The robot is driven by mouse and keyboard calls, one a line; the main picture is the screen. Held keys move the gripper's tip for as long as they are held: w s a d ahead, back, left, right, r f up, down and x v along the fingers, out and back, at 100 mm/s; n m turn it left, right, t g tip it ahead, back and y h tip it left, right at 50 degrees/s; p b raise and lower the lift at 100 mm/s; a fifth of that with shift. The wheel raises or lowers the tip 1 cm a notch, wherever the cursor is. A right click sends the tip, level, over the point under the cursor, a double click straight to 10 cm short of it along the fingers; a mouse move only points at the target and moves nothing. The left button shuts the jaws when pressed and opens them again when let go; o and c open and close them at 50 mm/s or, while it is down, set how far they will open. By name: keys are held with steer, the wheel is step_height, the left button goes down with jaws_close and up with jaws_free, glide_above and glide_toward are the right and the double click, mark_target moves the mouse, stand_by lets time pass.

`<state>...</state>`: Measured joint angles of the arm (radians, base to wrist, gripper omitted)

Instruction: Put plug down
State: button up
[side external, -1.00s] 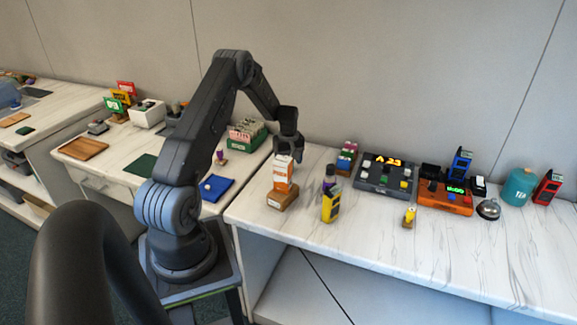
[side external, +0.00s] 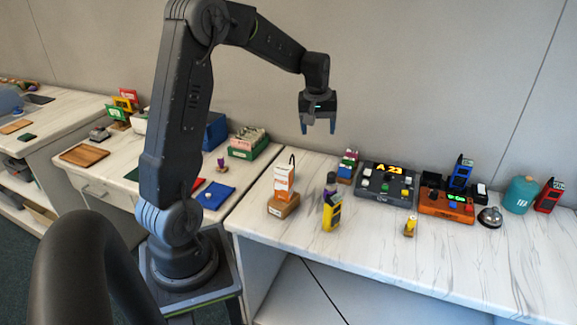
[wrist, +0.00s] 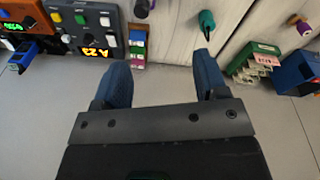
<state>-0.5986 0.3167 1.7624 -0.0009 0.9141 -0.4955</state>
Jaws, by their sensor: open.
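My gripper (side external: 318,128) is open and empty, raised above the back of the white bench. Its two blue fingers are spread apart in the wrist view (wrist: 160,68). An orange-and-white block (side external: 284,181) with a thin black curved piece on top stands upright on a brown base (side external: 283,206), below and left of my gripper and apart from it. I take this block to be the plug, but cannot tell for sure. In the wrist view, a teal upright thing (wrist: 207,20) shows beyond the right finger; I cannot tell what it is.
A yellow device (side external: 332,214) stands right of the block. Coloured blocks (side external: 347,166), a grey console (side external: 385,184), an orange console (side external: 446,203), a bell (side external: 490,216) and a teal canister (side external: 520,194) stand farther right. The bench front is mostly clear.

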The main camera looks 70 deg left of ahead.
steer(key=s+d+r+m+t, duration=0.1)
steer(key=s+d+r+m, duration=0.2)
steer(key=d+r, duration=0.5)
steer(key=s+d+m+t+h, duration=0.1)
steer(key=s+d+m+t, duration=0.2)
steer(key=s+d+m, duration=0.6)
steer(key=s+d, duration=0.7)
steer(key=d, duration=0.2)
steer(key=shift+m, duration=0.3)
steer(key=shift+s+f, duration=0.1)
